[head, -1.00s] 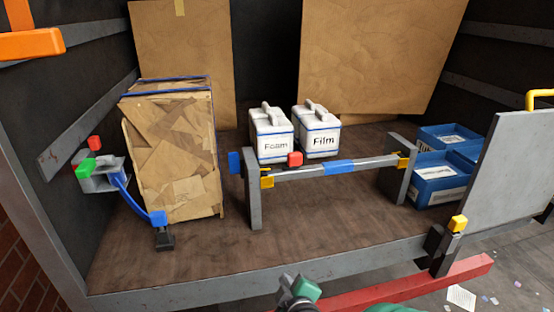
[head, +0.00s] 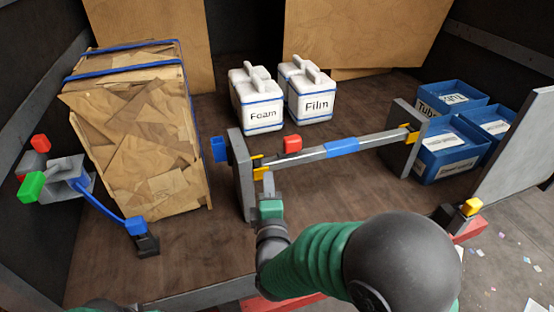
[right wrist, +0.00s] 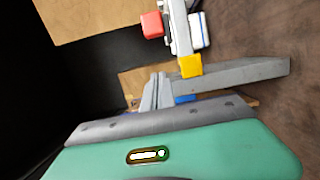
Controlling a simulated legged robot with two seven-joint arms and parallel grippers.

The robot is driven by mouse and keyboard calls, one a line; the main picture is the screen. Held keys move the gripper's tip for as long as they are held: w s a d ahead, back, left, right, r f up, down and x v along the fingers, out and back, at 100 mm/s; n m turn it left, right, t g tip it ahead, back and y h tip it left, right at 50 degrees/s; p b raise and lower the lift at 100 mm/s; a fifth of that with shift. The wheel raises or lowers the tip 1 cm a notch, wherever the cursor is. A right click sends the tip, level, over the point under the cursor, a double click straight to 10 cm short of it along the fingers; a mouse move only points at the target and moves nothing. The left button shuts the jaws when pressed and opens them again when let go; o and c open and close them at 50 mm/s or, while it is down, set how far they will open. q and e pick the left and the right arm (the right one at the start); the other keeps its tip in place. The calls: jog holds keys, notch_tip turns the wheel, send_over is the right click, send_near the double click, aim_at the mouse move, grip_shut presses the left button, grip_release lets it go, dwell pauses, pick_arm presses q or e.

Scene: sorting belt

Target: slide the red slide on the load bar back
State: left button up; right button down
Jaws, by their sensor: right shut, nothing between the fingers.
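The load bar (head: 382,141) runs level between two grey posts, with a blue sleeve (head: 341,147) near its middle. The red slide (head: 292,144) sits on the bar near its left end, just right of the left yellow clip (head: 257,166). In the right wrist view the red slide (right wrist: 152,24) is beyond the yellow clip (right wrist: 191,66) on the bar. My right gripper (head: 268,182) is shut and empty, in front of the bar's left end, below and left of the slide, apart from it. Its fingers (right wrist: 157,92) also show in the right wrist view. My left gripper is out of view.
The left post (head: 241,180) stands close beside my right gripper. White Foam (head: 262,116) and Film (head: 317,104) cans stand behind the bar. A strapped carton (head: 140,140) is at left; blue bins (head: 447,165) are at right. The floor before the bar's right half is partly hidden by my arm.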

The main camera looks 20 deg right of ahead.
aim_at(281, 153)
jog(key=p+x, duration=0.2)
jog(key=x, duration=0.8)
jog(key=shift+w+d+p, duration=0.2)
jog(key=shift+p, duration=0.1)
jog(key=d, duration=0.2)
jog(key=d+p, duration=0.1)
jog(key=shift+d+f, duration=0.2)
jog(key=shift+d, duration=0.2)
